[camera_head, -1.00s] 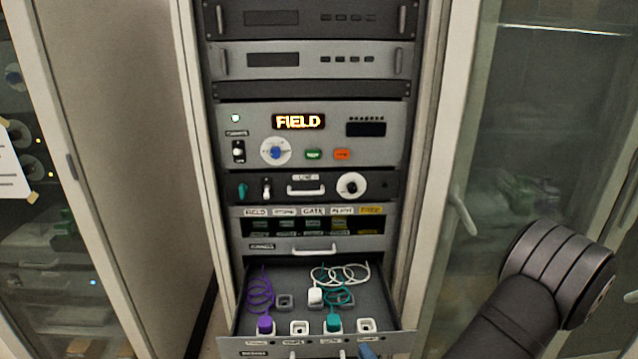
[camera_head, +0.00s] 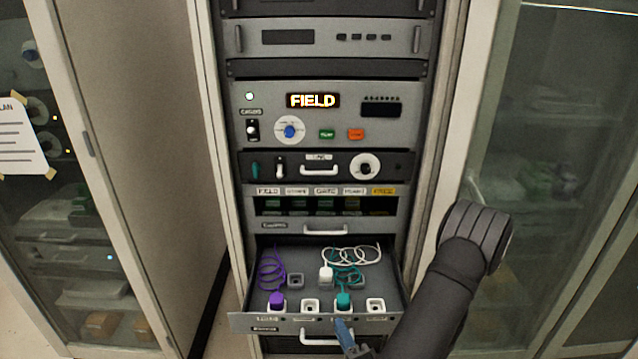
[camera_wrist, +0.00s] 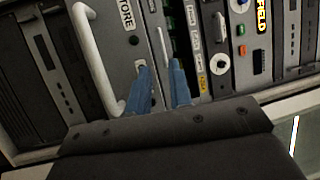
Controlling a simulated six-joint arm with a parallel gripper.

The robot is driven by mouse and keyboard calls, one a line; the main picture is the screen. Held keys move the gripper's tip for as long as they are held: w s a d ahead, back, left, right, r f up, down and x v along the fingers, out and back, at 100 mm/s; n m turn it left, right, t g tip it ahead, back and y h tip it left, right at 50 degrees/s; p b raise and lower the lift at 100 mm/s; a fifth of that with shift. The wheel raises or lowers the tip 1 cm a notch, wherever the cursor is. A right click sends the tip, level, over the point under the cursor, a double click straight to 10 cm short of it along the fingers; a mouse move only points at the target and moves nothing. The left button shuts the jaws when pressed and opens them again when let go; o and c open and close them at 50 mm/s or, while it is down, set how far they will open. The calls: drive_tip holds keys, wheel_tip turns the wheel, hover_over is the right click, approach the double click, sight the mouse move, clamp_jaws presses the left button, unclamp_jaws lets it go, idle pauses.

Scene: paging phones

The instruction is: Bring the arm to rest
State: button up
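My gripper (camera_head: 346,336) is low in the head view, in front of the open drawer's front edge, with its blue fingers pointing up. In the wrist view my gripper (camera_wrist: 161,72) shows two blue fingers apart, with nothing seen held between them. The open drawer (camera_head: 390,262) holds a purple plug (camera_head: 277,299) and a teal plug (camera_head: 343,300) in the front row of sockets. A white plug (camera_head: 326,274) with a coiled white cord sits farther back. The lit display (camera_head: 313,100) reads FIELD.
A white handle (camera_head: 318,336) is below the open drawer, close to my fingers. A large white handle (camera_wrist: 93,57) and a STORE label (camera_wrist: 126,14) show in the wrist view. Glass-door cabinets (camera_head: 560,190) flank the rack. The floor is visible at lower left.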

sight(325, 317)
drive_tip(key=shift+w+a+f, duration=0.4)
drive_tip(key=shift+a+f, duration=0.05)
drive_tip(key=shift+a, duration=0.15)
drive_tip(key=shift+w+a+f, duration=0.4)
drive_tip(key=shift+a, duration=0.15)
drive_tip(key=shift+d+r, duration=0.1)
drive_tip(key=s+d+r, duration=0.5)
drive_tip(key=d, duration=0.2)
idle(0.4)
drive_tip(key=shift+w+a, duration=0.1)
drive_tip(key=shift+a, duration=0.05)
